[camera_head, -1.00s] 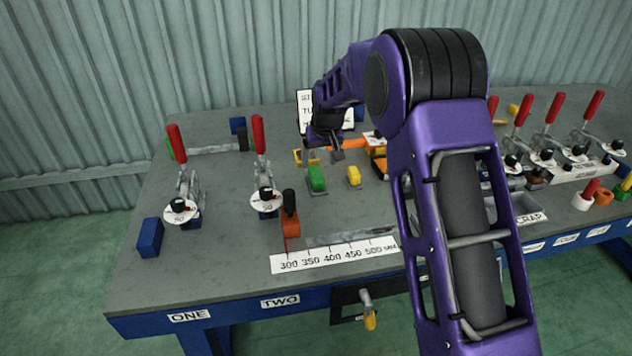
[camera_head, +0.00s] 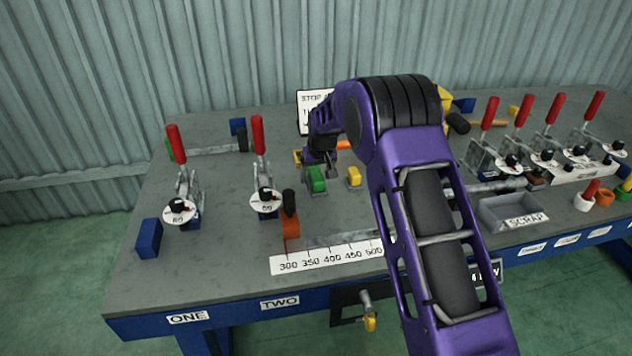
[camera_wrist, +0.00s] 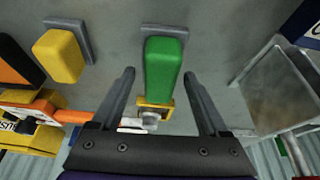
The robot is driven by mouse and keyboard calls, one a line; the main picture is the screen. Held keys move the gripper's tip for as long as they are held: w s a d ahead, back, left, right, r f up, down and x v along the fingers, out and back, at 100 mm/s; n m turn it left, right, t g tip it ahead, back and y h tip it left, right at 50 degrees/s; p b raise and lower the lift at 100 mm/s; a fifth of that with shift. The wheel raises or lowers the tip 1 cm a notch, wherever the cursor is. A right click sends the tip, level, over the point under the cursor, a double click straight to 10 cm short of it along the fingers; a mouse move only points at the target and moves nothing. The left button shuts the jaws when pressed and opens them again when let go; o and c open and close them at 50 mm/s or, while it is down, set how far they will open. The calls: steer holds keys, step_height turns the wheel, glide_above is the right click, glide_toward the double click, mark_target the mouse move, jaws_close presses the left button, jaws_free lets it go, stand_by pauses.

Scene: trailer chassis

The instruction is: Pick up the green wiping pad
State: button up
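The green wiping pad (camera_head: 316,179) stands on a small grey base on the bench, left of a yellow pad (camera_head: 353,176). In the wrist view the green pad (camera_wrist: 163,72) is at the upper middle, in line with the gap between my fingers. My gripper (camera_head: 331,162) is close to the green pad in the head view, just above and behind it, partly hidden by my own arm. In the wrist view my gripper (camera_wrist: 159,76) is open, one finger on each side of the pad's line. I see no contact with the pad; the exact distance is unclear.
The yellow pad (camera_wrist: 58,56) stands beside the green one in the wrist view, with an orange-and-black item (camera_wrist: 14,64) beyond it. A grey scrap tray (camera_head: 505,213) is at the right. Red-handled clamps (camera_head: 262,170) stand nearby. My arm hides the bench's middle.

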mark_target(316, 174)
jaws_close()
steer(key=shift+r, duration=0.1)
step_height(316, 174, up, 10)
steer(key=shift+f+p, duration=0.1)
steer(key=shift+p, duration=0.4)
steer(key=c, duration=0.6)
jaws_free()
jaws_close()
steer(key=shift+s, duration=0.15)
